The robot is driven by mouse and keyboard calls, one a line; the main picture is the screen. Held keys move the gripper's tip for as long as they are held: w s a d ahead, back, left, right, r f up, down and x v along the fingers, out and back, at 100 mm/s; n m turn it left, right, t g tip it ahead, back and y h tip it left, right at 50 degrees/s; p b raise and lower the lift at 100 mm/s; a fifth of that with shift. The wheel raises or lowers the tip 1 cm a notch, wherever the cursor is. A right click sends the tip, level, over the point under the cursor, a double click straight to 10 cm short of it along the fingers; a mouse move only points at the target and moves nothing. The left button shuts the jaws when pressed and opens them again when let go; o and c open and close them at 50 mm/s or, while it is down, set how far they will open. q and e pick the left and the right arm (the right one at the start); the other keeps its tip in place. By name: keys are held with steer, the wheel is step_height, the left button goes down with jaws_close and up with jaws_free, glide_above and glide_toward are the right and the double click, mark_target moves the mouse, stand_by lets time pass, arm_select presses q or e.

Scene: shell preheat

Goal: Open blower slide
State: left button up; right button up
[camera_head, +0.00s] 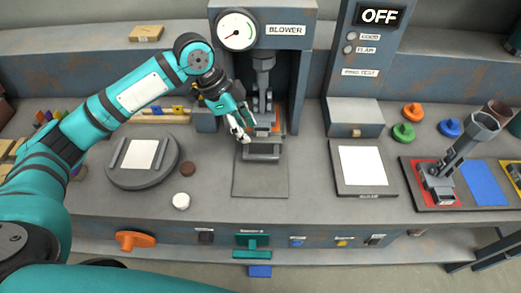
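The blower (285,30) stands at the back centre, a grey frame with a round dial (237,30). Its slide (262,152), a dark grey block with a raised front bar, sits low at the frame's opening, above a flat grey plate (260,182). A grey nozzle column (263,75) hangs above it, with a bit of orange behind. My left gripper (242,136) points down at the slide's left end, close to it. I cannot tell whether it touches the slide or how far its fingers are apart. My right gripper is not in view.
A round grey turntable (117,176) with a white pad lies to the left, near a brown and a white disc (181,201). A framed white pad (361,166) and a grey funnel-topped tool (455,160) stand to the right. An OFF display (380,16) is above.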

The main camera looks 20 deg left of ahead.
mark_target(263, 156)
arm_select(q)
steer(key=x, duration=0.9)
steer(key=shift+w+d+f, duration=0.1)
steer(key=shift+f, duration=0.2)
steer(key=shift+d+f, duration=0.15)
steer(key=shift+f, duration=0.25)
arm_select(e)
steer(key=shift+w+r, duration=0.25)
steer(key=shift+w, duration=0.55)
arm_select(q)
jaws_close()
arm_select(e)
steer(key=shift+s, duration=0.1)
